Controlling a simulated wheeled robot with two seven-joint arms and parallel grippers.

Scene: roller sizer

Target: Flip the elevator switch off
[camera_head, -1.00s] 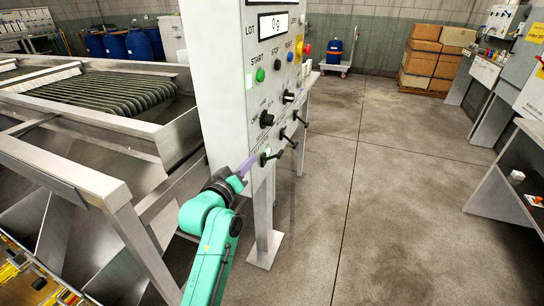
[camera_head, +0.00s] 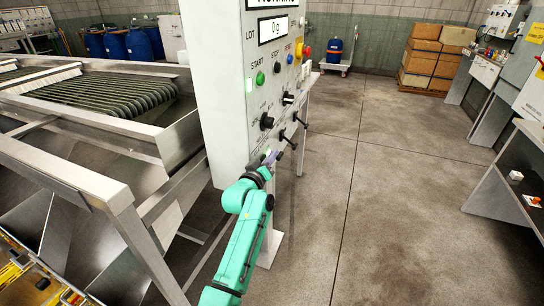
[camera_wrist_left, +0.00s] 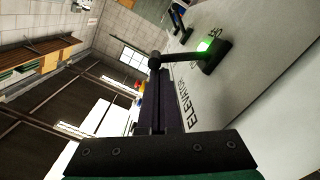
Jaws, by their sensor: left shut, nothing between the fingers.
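The elevator switch is a dark lever on the lower part of the grey control panel (camera_head: 228,120). In the left wrist view the elevator switch (camera_wrist_left: 183,56) sticks out from a dark base with a lit green lamp, near the "ELEVATOR" label. My left gripper (camera_head: 270,157) is shut and empty, up at the panel's lower part, and mostly covers that switch in the head view. In the left wrist view the shut left fingers (camera_wrist_left: 153,80) end right by the lever's round tip; whether they touch cannot be told. My right gripper is not in view.
Two similar levers, a middle one (camera_head: 288,139) and an upper one (camera_head: 299,119), sit close above on the panel. A black knob (camera_head: 266,121) and the start and stop buttons are higher. A metal sizer machine (camera_head: 125,125) stands left. The floor at right is open.

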